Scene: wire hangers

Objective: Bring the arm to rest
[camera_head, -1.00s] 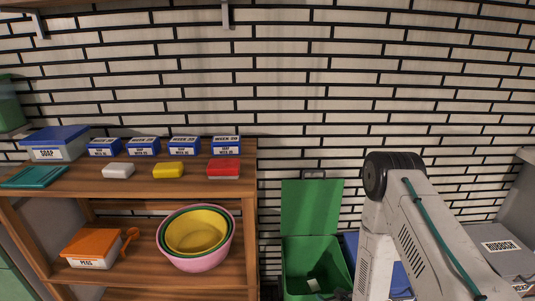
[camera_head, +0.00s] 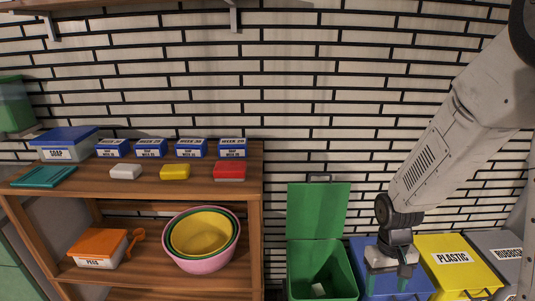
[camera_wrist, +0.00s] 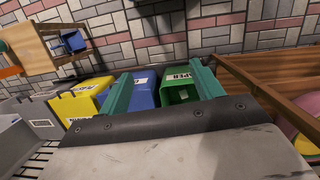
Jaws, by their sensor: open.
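My arm comes in from the upper right in the head view and hangs down in front of the bins. My gripper (camera_head: 391,272) is at its lower end, in front of the blue bin (camera_head: 362,252). In the wrist view, my gripper (camera_wrist: 162,92) shows two green fingers spread apart with nothing between them. The blue bin (camera_wrist: 144,90) and the open green bin (camera_wrist: 179,88) lie beyond the fingers.
A yellow bin labelled PLASTIC (camera_head: 455,262) and a grey rubbish bin (camera_head: 497,246) stand right of the blue one. The green bin (camera_head: 318,270) has its lid up. A wooden shelf (camera_head: 254,180) at left holds boxes, soap bars and nested bowls (camera_head: 203,262).

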